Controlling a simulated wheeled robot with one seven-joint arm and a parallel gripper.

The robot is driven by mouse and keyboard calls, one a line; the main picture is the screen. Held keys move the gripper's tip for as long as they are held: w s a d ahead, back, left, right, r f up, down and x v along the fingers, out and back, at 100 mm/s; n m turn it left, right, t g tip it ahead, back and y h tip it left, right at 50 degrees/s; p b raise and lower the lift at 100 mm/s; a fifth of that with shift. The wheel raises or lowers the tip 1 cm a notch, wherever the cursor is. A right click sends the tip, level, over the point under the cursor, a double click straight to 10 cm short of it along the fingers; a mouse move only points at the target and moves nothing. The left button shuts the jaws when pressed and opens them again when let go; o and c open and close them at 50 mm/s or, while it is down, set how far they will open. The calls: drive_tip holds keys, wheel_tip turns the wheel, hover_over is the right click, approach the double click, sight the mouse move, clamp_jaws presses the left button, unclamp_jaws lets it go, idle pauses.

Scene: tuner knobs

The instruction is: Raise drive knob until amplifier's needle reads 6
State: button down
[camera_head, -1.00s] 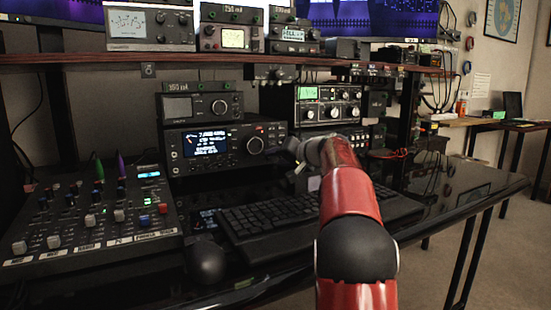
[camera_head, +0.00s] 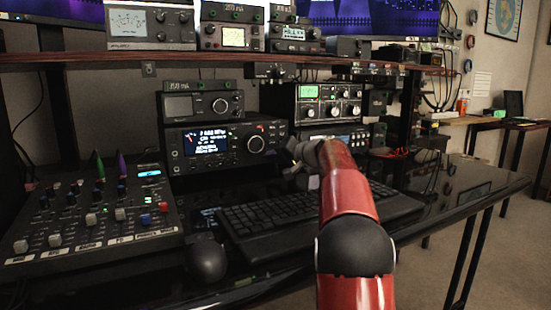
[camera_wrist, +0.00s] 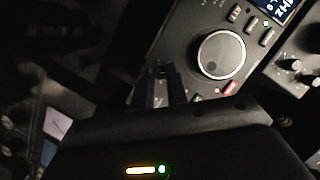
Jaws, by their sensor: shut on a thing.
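The transceiver (camera_head: 215,143) with a lit blue display and a large round tuning dial stands on the desk under the shelf. My gripper (camera_head: 292,158) is at its lower right side in the head view, where my wrist hides the fingertips. In the wrist view my gripper (camera_wrist: 161,73) is shut on a small dark knob (camera_wrist: 160,71) on the front panel, beside the large silver-rimmed dial (camera_wrist: 221,56). I cannot read a label that marks it as the drive knob. Needle meters show on the shelf, but their readings are too small to tell.
A mixer (camera_head: 95,220) stands at the left. A box with a green screen and knobs (camera_head: 328,104) stands right of the transceiver. A meter box (camera_head: 150,25) stands on the shelf (camera_head: 225,59) above.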

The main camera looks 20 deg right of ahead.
drive_tip(key=shift+f+m+y, duration=0.1)
drive_tip(key=shift+m+y, duration=0.3)
drive_tip(key=shift+m, duration=0.3)
drive_tip(key=c, duration=1.4)
unclamp_jaws()
drive_tip(key=shift+s+d, duration=0.1)
drive_tip(key=b+v, duration=0.1)
drive_tip(key=v, duration=0.6)
drive_tip(key=shift+s+d, duration=0.1)
drive_tip(key=shift+s, duration=0.25)
